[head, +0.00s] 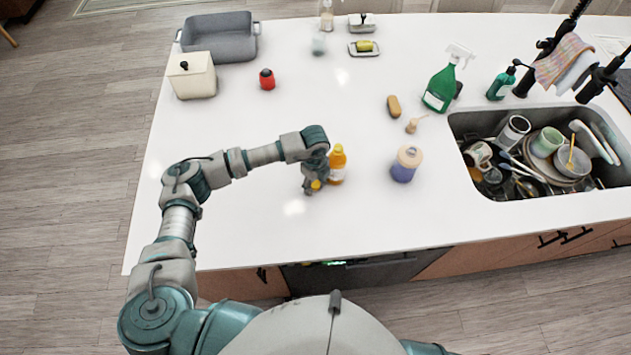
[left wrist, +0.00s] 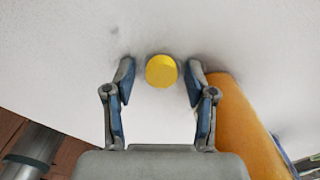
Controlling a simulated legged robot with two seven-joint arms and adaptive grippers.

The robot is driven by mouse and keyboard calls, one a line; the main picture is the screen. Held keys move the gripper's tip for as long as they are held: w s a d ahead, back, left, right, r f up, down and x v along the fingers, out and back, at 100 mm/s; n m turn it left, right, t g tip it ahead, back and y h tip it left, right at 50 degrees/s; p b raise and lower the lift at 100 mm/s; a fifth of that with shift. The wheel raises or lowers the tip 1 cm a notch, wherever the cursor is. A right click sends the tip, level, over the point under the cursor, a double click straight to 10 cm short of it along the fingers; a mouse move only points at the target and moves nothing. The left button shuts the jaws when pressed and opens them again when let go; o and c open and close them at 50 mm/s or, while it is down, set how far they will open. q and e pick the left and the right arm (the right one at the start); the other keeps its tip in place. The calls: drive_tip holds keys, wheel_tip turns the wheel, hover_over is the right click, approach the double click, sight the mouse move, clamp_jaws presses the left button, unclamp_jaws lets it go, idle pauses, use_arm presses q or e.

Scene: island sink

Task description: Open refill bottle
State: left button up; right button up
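An orange bottle (head: 338,168) with a pale label stands upright on the white counter. Its orange side (left wrist: 243,120) fills the lower right of the left wrist view, beside my right-hand finger there. My left gripper (head: 313,186) points down just left of the bottle. A small round yellow cap (left wrist: 161,71) shows between its fingertips (left wrist: 160,82), with a gap on each side; it also shows in the head view (head: 316,184). The gripper is open and empty. I cannot tell the cap's height above the counter, nor whether the bottle's top is open. My right gripper is out of view.
A purple jar with a beige lid (head: 406,163) stands to the right. A sink (head: 470,125) full of dishes lies at the far right. A green spray bottle (head: 440,88), brown brush (head: 394,106) and red item (head: 267,79) stand farther back. The front-left counter (head: 230,230) is clear.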

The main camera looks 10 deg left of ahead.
sight(315, 184)
use_arm(q)
drive_tip(key=shift+r, duration=0.1)
drive_tip(key=shift+r, duration=0.3)
wheel_tip(315, 184, up, 12)
drive_tip(key=shift+f+b, duration=0.25)
drive_tip(key=shift+b, duration=0.1)
